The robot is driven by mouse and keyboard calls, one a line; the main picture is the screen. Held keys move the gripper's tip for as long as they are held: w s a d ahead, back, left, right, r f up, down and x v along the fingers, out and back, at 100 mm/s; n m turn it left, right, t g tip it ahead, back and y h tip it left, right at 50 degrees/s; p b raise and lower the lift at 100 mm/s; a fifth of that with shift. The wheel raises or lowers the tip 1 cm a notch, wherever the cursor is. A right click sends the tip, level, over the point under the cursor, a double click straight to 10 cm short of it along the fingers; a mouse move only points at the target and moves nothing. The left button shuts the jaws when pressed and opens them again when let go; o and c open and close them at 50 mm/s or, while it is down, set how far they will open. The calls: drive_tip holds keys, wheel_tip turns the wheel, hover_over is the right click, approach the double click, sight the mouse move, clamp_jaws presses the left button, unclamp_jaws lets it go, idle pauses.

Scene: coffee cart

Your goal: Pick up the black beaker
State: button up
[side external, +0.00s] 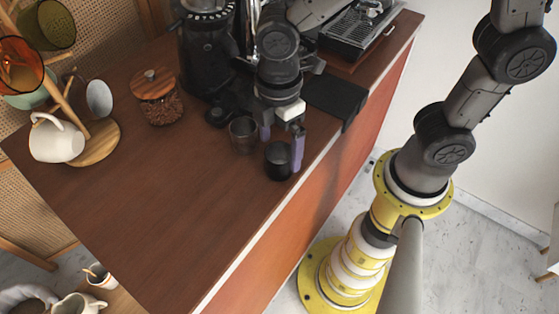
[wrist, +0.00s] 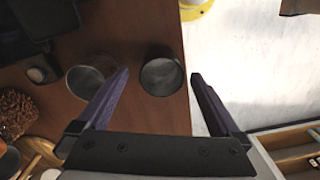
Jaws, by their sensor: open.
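The black beaker (side external: 278,166) stands upright near the counter's right edge. In the wrist view the beaker (wrist: 160,78) shows from above as a round dark cup with a greyish inside, between the two fingers. My gripper (side external: 281,152) is over the beaker with its purple fingers spread to either side; it also shows in the wrist view (wrist: 160,74). The fingers are open and there is a visible gap to the beaker on the right side. I cannot tell how far down the beaker the fingertips reach.
A smoky glass cup (side external: 243,136) stands just left of the beaker, close to the left finger. A coffee grinder (side external: 205,55), a wood-lidded jar (side external: 157,97) and a mug tree with a white mug (side external: 55,142) stand further left. The front of the counter (side external: 180,220) is clear.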

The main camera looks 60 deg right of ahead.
sight(280, 156)
wheel_tip(280, 156, down, 3)
drive_tip(key=shift+s+a+f, duration=0.1)
drive_tip(key=shift+s+f, duration=0.05)
drive_tip(key=c, duration=1.4)
